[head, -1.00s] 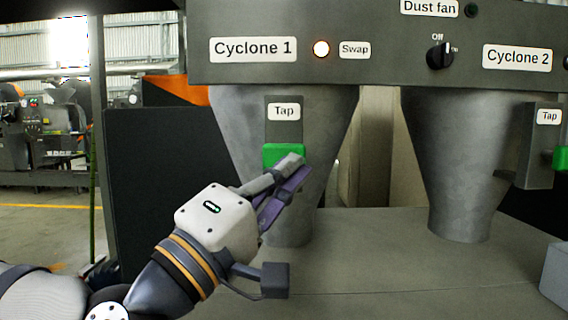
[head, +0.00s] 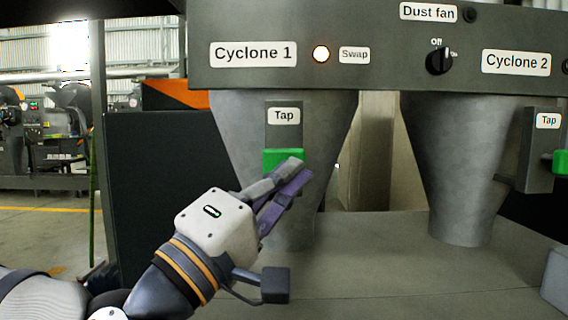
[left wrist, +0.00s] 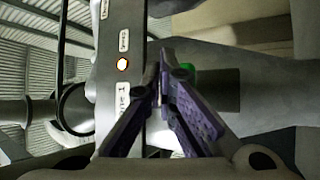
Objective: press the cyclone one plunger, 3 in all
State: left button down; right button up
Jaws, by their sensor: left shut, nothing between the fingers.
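The cyclone one plunger is a green block (head: 283,158) under the "Tap" label on the front of the grey Cyclone 1 cone (head: 235,125). My left gripper (head: 298,168) is shut and empty, with its fingertips at the lower right part of the green block in the head view. Whether they touch it I cannot tell. In the left wrist view the shut fingers (left wrist: 163,75) cover most of the green plunger (left wrist: 190,68), and only a small part shows beside them.
A lit lamp (head: 321,54) sits beside the "Cyclone 1" label on the panel above. A dark knob (head: 439,61) is under "Dust fan". The Cyclone 2 cone (head: 455,165) with its own green plunger (head: 561,161) stands at right. The grey surface (head: 380,275) between is clear.

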pick_arm(q)
jog(key=shift+w, duration=0.1)
dwell(0.3)
jog(key=shift+w, duration=0.35)
jog(key=shift+w+b, duration=0.4)
jog(key=shift+w, duration=0.75)
dwell(0.9)
jog(key=shift+s+r, duration=0.1)
jog(key=shift+s+p, duration=0.3)
jog(key=shift+s, duration=0.25)
jog(key=shift+s+p, duration=0.3)
jog(key=shift+s, duration=0.6)
